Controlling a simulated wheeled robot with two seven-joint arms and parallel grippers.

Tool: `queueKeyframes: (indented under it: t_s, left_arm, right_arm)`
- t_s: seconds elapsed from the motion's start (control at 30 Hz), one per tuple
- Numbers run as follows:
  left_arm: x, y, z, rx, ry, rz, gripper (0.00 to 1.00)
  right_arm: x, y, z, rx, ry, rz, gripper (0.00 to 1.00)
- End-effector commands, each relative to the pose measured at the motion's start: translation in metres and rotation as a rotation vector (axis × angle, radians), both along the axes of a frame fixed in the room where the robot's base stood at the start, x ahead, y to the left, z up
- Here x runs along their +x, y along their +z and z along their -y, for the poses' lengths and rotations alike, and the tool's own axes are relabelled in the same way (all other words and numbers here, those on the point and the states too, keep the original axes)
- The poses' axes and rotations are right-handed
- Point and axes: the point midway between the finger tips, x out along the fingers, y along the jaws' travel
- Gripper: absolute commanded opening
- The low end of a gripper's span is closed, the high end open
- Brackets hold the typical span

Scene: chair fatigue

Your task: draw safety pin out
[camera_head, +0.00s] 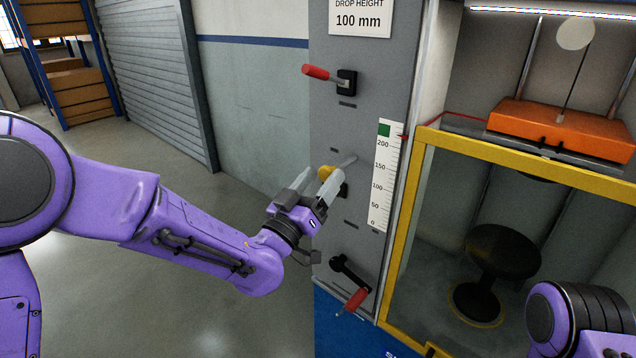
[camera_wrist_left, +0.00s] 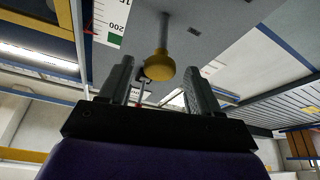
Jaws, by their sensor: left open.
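The safety pin is a yellow knob (camera_head: 326,172) on a silver shaft, standing out from the grey panel beside the scale. In the left wrist view the knob (camera_wrist_left: 160,68) appears between the two fingers, with its shaft running away to the panel. My left gripper (camera_head: 314,183) is open at the knob, one finger on each side in the picture. I cannot tell whether a finger touches it. One finger partly hides a black fitting on the panel below. My right gripper is out of view; only part of my right arm shows at lower right.
A red-handled lever (camera_head: 317,73) sits above on the panel (camera_head: 350,120), and a red-handled crank (camera_head: 355,298) below. The white scale (camera_head: 383,180) and yellow-framed enclosure (camera_head: 398,250) stand to the right. Inside are an orange weight (camera_head: 560,130) and a black stool (camera_head: 500,252). Floor at left is clear.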

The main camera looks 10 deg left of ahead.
Motion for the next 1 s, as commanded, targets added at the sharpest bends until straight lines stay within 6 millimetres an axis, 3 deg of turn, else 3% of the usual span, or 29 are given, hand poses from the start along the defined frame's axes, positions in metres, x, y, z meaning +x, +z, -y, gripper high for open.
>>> queueKeyframes:
  t_s: [0.13,0.4,0.53,0.93,1.0]
  left_arm:
    - [-0.013,-0.009,-0.006,0.0,0.001,-0.001,0.63]
    - [-0.067,-0.033,-0.031,-0.001,0.001,0.0,0.63]
    - [-0.084,-0.038,-0.038,-0.001,0.001,0.0,0.63]
    - [-0.09,-0.039,-0.04,-0.007,-0.004,-0.006,0.63]
    - [-0.085,-0.048,-0.043,-0.018,0.009,-0.066,0.63]
  right_arm:
    - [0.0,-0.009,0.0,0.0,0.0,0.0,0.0]
    - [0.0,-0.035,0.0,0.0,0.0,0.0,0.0]
    - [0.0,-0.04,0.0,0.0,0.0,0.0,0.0]
    - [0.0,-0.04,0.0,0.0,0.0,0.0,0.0]
    - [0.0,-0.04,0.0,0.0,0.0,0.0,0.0]
